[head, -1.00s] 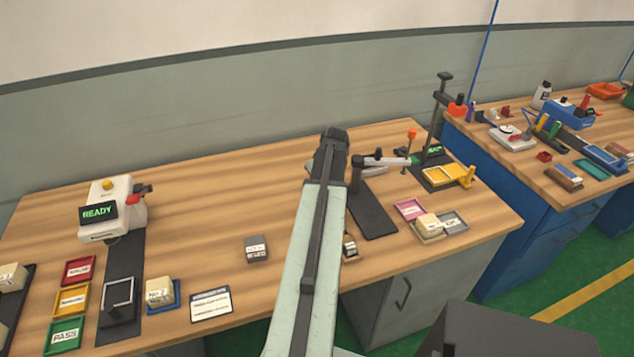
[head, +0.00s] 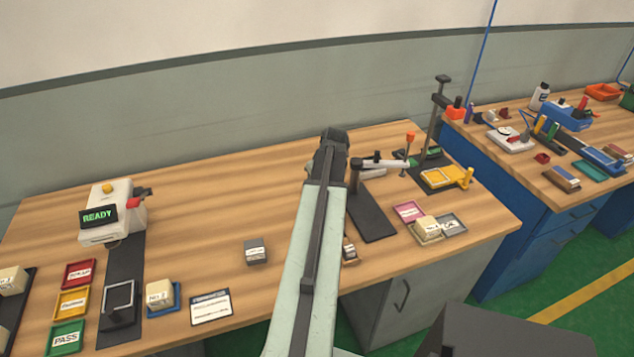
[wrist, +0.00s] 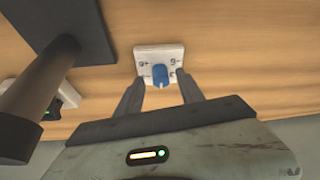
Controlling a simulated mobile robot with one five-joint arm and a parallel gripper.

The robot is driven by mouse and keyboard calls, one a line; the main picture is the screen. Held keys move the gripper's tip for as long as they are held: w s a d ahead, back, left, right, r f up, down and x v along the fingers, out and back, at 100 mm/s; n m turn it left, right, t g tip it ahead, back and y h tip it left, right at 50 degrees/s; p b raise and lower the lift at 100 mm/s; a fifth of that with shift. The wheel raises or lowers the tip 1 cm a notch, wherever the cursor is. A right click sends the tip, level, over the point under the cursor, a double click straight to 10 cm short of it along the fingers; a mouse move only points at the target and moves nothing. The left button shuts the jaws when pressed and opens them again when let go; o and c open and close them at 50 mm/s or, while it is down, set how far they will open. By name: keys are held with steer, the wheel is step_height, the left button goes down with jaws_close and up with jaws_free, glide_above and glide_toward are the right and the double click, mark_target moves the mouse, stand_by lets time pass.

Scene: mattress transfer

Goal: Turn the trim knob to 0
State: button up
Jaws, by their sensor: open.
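The trim knob (wrist: 160,75) is a blue knob on a small white plate (wrist: 145,52) with dark marks, seen in the wrist view. The marks are too small to read surely, and I cannot tell which one the knob points to. My gripper (wrist: 159,83) is open, with one dark finger on each side of the knob's near side. I cannot tell whether either finger touches it. In the head view my arm hides the knob and the fingertips.
In the wrist view a dark post and base (wrist: 65,35) stand close left of the knob. In the head view a clamp stand (head: 440,115) and yellow fixture (head: 437,178) stand right of my arm. Bare wood (head: 225,195) lies left of it.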

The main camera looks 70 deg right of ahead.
steer(key=p+v, duration=0.5)
steer(key=v, duration=0.2)
steer(key=s+d+f+n+g+y, duration=0.1)
steer(key=s+d+n+g+y, duration=0.15)
steer(key=n+g, duration=0.35)
steer(key=w+n+g, duration=0.2)
steer(key=w, duration=0.7)
steer(key=shift+y, duration=0.25)
steer(key=b+x, duration=0.7)
steer(key=shift+s, duration=0.1)
steer(key=shift+r, duration=0.15)
